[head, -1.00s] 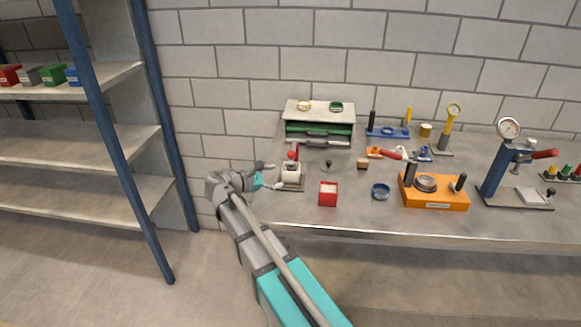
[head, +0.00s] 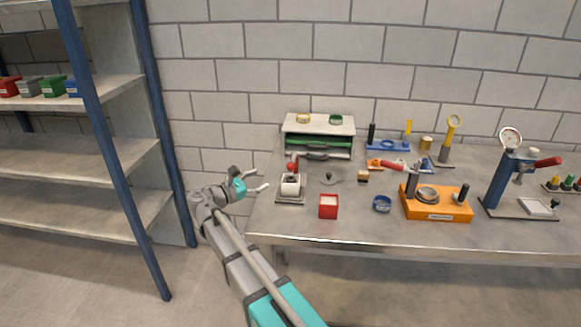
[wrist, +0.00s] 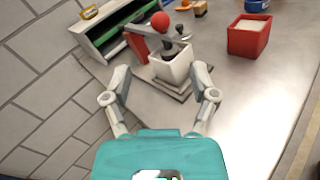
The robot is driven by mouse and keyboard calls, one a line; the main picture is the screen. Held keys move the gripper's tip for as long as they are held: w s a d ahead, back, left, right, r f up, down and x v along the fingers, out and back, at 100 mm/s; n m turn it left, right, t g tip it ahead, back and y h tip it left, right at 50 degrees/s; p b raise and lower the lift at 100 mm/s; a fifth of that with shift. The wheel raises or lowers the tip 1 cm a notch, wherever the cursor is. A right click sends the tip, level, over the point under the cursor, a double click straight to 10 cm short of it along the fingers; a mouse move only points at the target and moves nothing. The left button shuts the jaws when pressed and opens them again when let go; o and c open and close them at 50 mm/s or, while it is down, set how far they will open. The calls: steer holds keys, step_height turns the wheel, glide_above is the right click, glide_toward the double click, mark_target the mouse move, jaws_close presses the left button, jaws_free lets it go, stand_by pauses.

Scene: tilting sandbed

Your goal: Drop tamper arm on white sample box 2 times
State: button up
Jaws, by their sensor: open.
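The white sample box (head: 290,186) sits on a grey base plate at the left end of the bench. It also shows in the wrist view (wrist: 171,68), ahead of my gripper. The tamper arm, with a red ball knob (head: 293,167), stands at the box; in the wrist view the red knob (wrist: 161,21) is above and behind the box rim, with a dark arm and head over the box opening. My gripper (head: 262,180) is open and empty, left of the box and apart from it. Its two fingers (wrist: 162,90) are spread on the near side of the box.
A red box of pale sand (head: 328,207) stands right of the white box. A drawer unit (head: 318,125) is behind it. A shelf rack is at the left.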

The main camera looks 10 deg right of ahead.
mark_target(288, 167)
steer(key=x, duration=1.3)
steer(key=shift+s, duration=0.1)
jaws_close()
